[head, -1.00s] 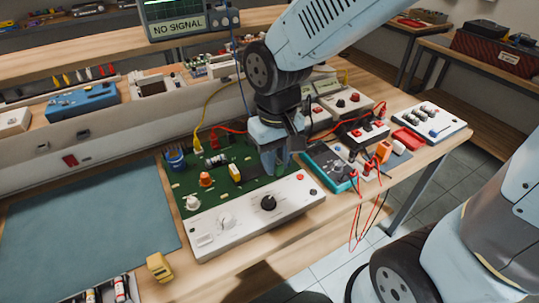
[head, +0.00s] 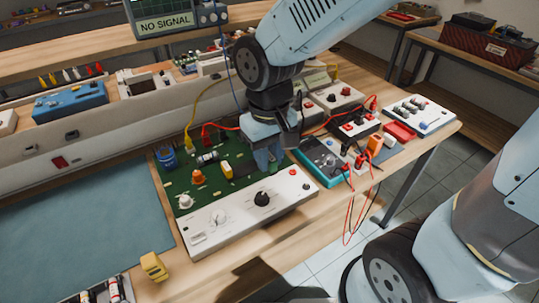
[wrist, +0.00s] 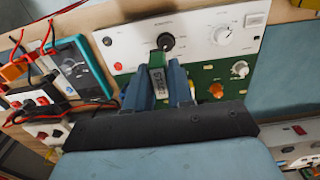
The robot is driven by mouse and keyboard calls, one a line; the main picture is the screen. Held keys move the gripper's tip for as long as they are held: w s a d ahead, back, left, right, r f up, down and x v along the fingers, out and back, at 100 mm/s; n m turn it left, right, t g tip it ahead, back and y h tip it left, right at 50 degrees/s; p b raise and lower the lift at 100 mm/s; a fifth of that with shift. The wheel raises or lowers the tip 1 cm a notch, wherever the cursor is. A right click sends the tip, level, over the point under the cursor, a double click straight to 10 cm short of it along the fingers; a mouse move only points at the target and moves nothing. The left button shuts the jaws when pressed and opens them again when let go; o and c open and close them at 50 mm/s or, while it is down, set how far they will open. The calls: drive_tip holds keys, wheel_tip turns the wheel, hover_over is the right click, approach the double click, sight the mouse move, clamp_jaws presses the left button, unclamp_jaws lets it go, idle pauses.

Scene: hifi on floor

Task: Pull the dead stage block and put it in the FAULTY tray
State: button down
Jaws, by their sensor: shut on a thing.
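My gripper (head: 266,157) points down over the right part of the green circuit board (head: 184,186), behind the black knob of its white panel. In the wrist view its blue-grey fingers (wrist: 160,88) are closed on the sides of a small block (wrist: 157,74), grey with a printed label whose text I cannot read surely. A green end shows beyond it. In the head view the fingers hide the block, and I cannot tell whether it is still seated in the board. No tray with a readable FAULTY label shows; a red tray (head: 399,131) lies to the right.
A yellow part (head: 227,170), an orange part (head: 198,177) and a blue coil (head: 166,158) stand on the board left of my gripper. A teal meter (head: 321,160) with red leads is close on the right. The blue mat (head: 85,225) is mostly clear.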

drive_tip(key=shift+r, duration=3.75)
